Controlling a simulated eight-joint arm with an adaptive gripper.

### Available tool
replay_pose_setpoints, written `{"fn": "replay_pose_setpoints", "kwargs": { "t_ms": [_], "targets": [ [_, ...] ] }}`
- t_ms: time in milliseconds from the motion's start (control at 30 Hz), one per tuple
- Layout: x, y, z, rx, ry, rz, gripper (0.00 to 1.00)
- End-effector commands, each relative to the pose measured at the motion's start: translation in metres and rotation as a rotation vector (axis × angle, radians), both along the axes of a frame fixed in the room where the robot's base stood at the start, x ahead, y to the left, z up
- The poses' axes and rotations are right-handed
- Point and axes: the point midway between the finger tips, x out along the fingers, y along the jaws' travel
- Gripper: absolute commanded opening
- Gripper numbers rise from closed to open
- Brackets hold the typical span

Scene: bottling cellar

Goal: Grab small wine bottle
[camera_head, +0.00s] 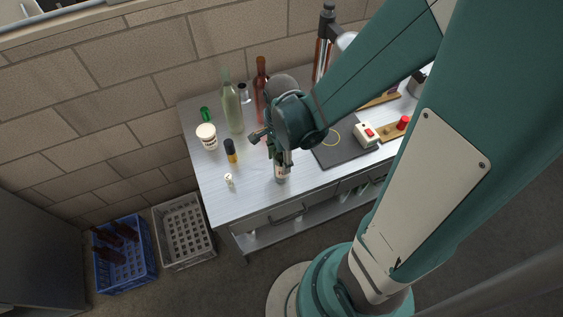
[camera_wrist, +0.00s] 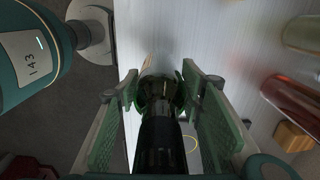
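The small wine bottle (camera_wrist: 158,130) is dark green with a black neck and stands between my fingers in the wrist view. In the head view only its lower part with a pale label (camera_head: 281,174) shows, near the front edge of the table; my gripper hides the rest. My gripper (camera_head: 281,158) points down over it. In the wrist view the two green finger pads of my gripper (camera_wrist: 158,84) lie on either side of the bottle. Strips of table show between pads and bottle, so the gripper looks open around it, with little room at the fingertips.
The grey table (camera_head: 215,188) also bears a tall pale green bottle (camera_head: 232,110), a red-brown bottle (camera_head: 261,85), a white jar (camera_head: 207,137), a black-and-yellow bottle (camera_head: 231,152) and a dark board (camera_head: 340,152). Blue (camera_head: 124,280) and grey (camera_head: 185,262) crates stand on the floor.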

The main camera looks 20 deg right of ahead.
Motion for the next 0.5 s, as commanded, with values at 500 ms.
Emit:
{"fn": "replay_pose_setpoints", "kwargs": {
  "t_ms": [500],
  "targets": [
    [0.0000, 0.0000, 0.0007, 0.000, 0.000, 0.000, 0.11]
  ]
}}
